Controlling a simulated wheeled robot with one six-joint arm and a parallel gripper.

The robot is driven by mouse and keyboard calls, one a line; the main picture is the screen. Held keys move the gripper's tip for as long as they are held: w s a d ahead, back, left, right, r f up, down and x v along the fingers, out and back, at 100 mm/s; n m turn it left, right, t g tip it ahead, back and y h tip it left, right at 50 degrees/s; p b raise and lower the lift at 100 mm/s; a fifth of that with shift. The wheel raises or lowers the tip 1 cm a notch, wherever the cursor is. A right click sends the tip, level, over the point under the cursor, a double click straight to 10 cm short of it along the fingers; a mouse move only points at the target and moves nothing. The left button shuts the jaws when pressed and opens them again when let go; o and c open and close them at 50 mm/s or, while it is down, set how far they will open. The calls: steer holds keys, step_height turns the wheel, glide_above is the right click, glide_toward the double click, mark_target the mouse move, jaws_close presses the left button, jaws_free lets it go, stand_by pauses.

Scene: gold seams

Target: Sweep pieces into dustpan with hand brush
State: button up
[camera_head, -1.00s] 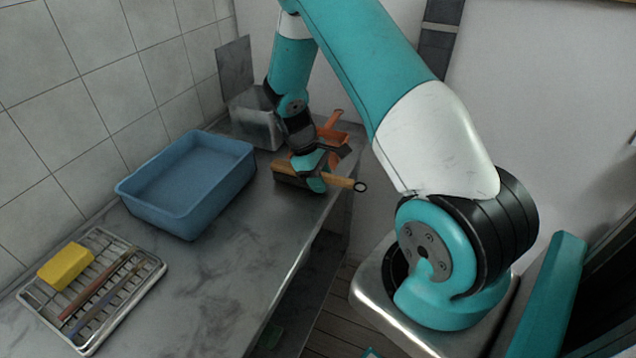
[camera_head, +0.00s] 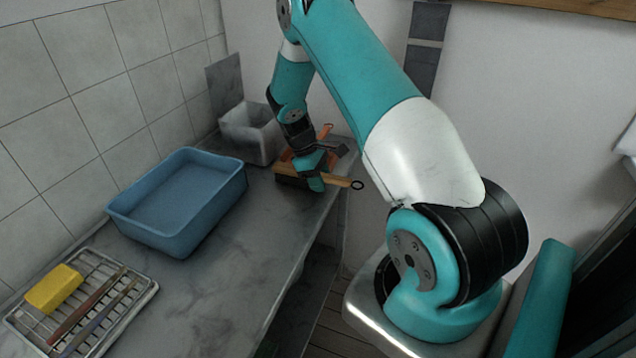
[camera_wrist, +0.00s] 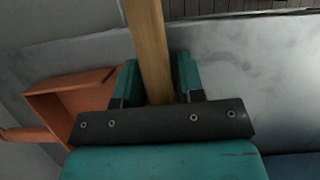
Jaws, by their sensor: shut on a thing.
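A hand brush with a wooden handle (camera_head: 335,181) and dark bristles is in my gripper (camera_head: 314,172), low over the far right end of the counter. In the wrist view the handle (camera_wrist: 149,45) runs up between the two teal fingers (camera_wrist: 155,82), which are shut on it. The orange dustpan (camera_head: 325,131) is just behind my gripper and partly hidden by it. In the wrist view the dustpan (camera_wrist: 72,92) lies to the left of the brush handle, apart from it. No pieces can be made out in either view.
A blue tub (camera_head: 128,222) stands on the counter along the tiled wall. A pale grey bin (camera_head: 247,148) is behind it. A wire rack (camera_head: 137,296) with a yellow sponge (camera_head: 53,289) and sticks is at the near left. The counter (camera_head: 235,235) between is clear.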

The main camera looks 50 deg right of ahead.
steer(key=shift+w+d, duration=0.1)
steer(key=shift+d, duration=0.15)
steer(key=shift+w+d+r, duration=0.1)
steer(key=shift+w+d, duration=0.15)
steer(key=shift+d, duration=0.35)
steer(key=shift+w+d+r, duration=0.1)
steer(key=shift+w+d, duration=0.15)
steer(key=shift+d, duration=0.35)
steer(key=shift+w+d+p, duration=0.15)
steer(key=shift+d+p, duration=0.15)
steer(key=shift+d, duration=0.1)
steer(key=shift+r, duration=0.15)
steer(key=shift+r+p, duration=2.2)
steer(key=shift+r, duration=0.4)
steer(key=shift+a, duration=0.1)
